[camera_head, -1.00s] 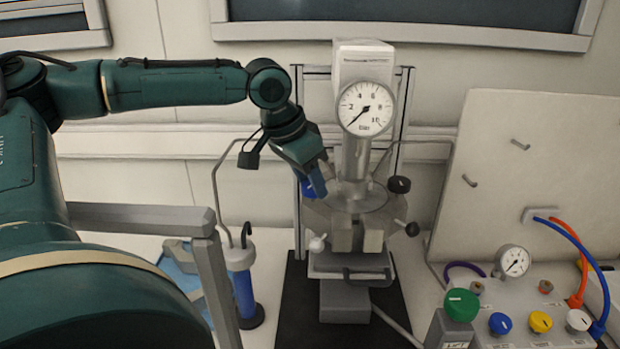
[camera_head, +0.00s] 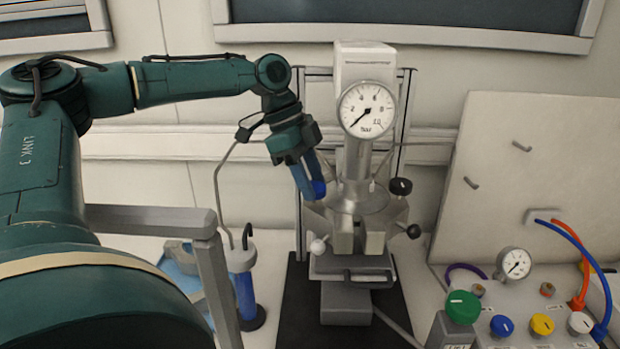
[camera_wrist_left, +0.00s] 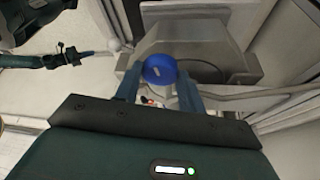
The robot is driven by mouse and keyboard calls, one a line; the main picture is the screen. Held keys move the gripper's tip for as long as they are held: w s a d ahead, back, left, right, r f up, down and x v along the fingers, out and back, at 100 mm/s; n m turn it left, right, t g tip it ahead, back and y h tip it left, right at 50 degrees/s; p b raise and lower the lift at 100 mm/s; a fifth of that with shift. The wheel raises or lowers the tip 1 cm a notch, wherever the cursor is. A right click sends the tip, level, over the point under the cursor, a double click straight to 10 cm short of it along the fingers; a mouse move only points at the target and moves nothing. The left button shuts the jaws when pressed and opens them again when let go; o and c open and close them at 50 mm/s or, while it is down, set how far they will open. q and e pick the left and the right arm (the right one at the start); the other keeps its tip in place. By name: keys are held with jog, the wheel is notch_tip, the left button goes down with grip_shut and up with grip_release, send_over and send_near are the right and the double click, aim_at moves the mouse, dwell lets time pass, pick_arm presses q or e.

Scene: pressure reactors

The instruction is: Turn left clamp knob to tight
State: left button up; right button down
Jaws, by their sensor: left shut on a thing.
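A blue knob (camera_head: 319,188) sits on the left side of the metal reactor (camera_head: 360,200), below the round pressure gauge (camera_head: 367,109). My left gripper (camera_head: 311,189) comes down to it from the upper left, its blue fingers partly covering it. In the left wrist view the blue knob (camera_wrist_left: 160,70) lies between the two fingers of my left gripper (camera_wrist_left: 160,76), which is shut on it. A short pale mark shows on the knob's face. A white ball-ended handle (camera_head: 317,246) sticks out below. My right gripper is not in view.
Two black knobs (camera_head: 400,186) are on the reactor's right side. A blue cylinder (camera_head: 245,293) with a bent tube stands to the left. A control panel (camera_head: 500,320) with coloured knobs and hoses is at the right, before a pale board (camera_head: 530,180).

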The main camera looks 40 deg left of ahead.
pick_arm(q)
jog(key=shift+w+m+g, duration=0.15)
jog(key=shift+m+g, duration=0.55)
jog(key=shift+m, duration=1.2)
jog(key=o, duration=1)
jog(key=shift+c, duration=0.2)
jog(key=v, duration=1.3)
jog(key=shift+a, duration=0.2)
